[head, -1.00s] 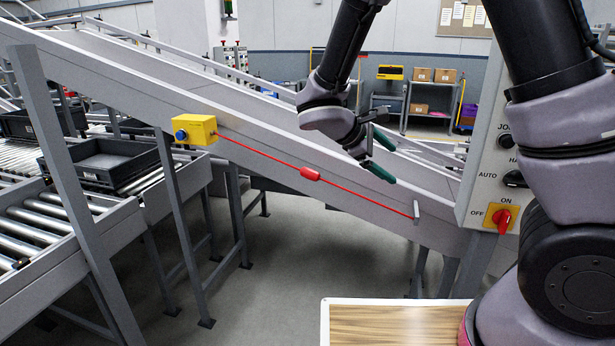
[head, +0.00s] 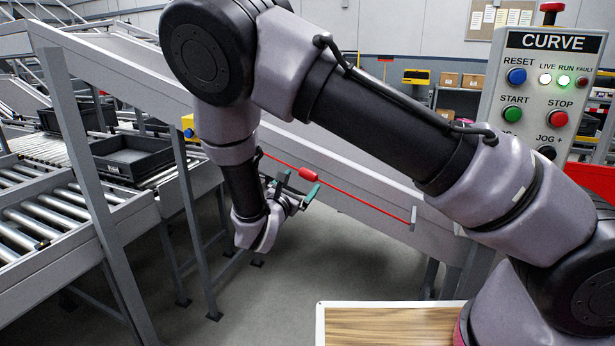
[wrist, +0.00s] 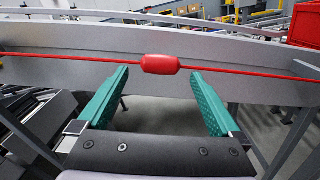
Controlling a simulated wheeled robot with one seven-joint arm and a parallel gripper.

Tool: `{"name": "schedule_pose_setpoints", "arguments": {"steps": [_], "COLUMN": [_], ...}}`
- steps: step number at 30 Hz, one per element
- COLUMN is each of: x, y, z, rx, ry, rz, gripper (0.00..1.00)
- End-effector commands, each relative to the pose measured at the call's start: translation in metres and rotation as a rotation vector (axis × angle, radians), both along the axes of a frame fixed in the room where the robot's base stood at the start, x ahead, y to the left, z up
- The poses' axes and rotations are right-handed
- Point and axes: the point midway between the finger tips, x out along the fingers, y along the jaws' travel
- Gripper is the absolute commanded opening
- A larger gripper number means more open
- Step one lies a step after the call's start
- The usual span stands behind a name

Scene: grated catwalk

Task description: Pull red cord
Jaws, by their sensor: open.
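The red cord (head: 363,201) runs along the side of the grey inclined conveyor, with a thicker red handle (head: 308,174) on it. Its right end meets a small metal bracket (head: 413,218). Its left end runs behind my arm towards a yellow switch box (head: 188,126), which is mostly hidden. My gripper (head: 300,186) is open and empty, just below the handle. In the wrist view the handle (wrist: 161,64) lies ahead of and slightly above my green fingertips (wrist: 160,77), centred between them. I cannot tell whether the fingers reach around it.
A control panel (head: 540,80) with buttons stands at the right. Roller conveyors with a black tray (head: 130,155) are at the left. A grey support leg (head: 190,215) stands left of my gripper. A wood-topped surface (head: 390,325) is at the front.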

Motion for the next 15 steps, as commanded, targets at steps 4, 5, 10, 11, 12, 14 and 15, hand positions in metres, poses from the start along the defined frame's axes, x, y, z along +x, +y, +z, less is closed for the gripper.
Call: {"name": "schedule_pose_setpoints", "arguments": {"steps": [4, 5, 10, 11, 12, 14, 15], "x": [0.027, 0.031, 0.049, 0.05, 0.052, 0.053, 0.054], "y": [-0.011, -0.013, -0.018, -0.019, -0.019, -0.02, -0.02], "z": [0.0, 0.0, 0.0, 0.0, 0.0, 0.0, 0.0], "rx": [-0.001, -0.002, 0.001, 0.001, 0.0, 0.0, 0.0], "ry": [-0.001, 0.001, -0.001, 0.0, 0.0, 0.0, 0.0], "rz": [-0.003, -0.003, -0.002, -0.002, -0.001, -0.001, -0.001], "gripper": [1.0, 1.0, 1.0, 1.0, 1.0, 1.0, 1.0]}}
